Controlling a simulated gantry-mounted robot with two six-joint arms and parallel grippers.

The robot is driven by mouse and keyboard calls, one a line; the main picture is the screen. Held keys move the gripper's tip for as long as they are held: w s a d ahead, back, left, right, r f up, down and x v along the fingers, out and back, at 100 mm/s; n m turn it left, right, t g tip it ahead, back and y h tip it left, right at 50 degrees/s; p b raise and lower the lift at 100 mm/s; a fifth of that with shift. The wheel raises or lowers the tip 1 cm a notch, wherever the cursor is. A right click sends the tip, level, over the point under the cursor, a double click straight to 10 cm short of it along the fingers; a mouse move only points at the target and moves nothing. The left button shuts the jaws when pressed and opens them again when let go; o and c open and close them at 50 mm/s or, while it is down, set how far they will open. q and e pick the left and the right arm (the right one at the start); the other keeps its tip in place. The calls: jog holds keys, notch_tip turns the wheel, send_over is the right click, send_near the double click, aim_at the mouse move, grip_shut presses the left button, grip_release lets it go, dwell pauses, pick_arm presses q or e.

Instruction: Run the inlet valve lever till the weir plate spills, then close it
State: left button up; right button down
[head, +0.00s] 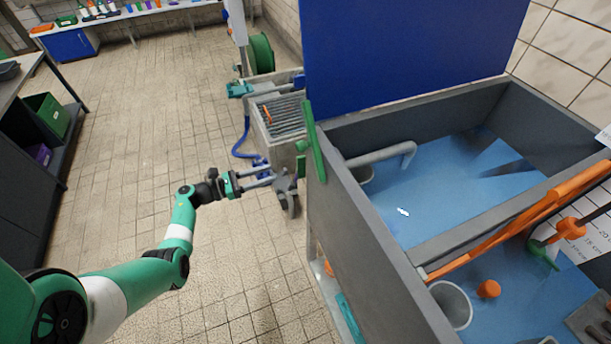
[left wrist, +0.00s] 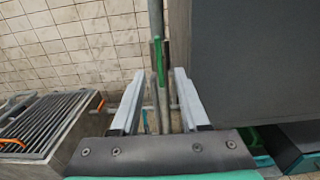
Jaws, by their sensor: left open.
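A long green lever (head: 313,140), which looks like the inlet valve lever, stands upright at the left outer side of the grey tank (head: 358,225). In the left wrist view the green lever (left wrist: 161,62) shows on a grey pipe, in line with the gap between my fingers. My left gripper (head: 266,180) is open and empty, left of and below the lever, seemingly short of it. A grey spout (head: 385,155) bends down into the tank over a blue surface; I see no clear flow. A grey divider (head: 480,232) crosses the tank; I cannot tell whether it is the weir plate.
A grated drain box (head: 280,115) and a green hose reel (head: 261,53) stand behind the gripper. A blue panel (head: 400,50) rises behind the tank. An orange bar (head: 515,230) and a white cup (head: 452,303) are at the right. The tiled floor at left is clear.

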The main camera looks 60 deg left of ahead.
pick_arm(q)
jog(key=b, duration=0.3)
send_over(301, 177)
jog(key=shift+a+r, duration=0.2)
jog(key=shift+a, duration=0.1)
jog(key=shift+c, duration=0.2)
grip_shut()
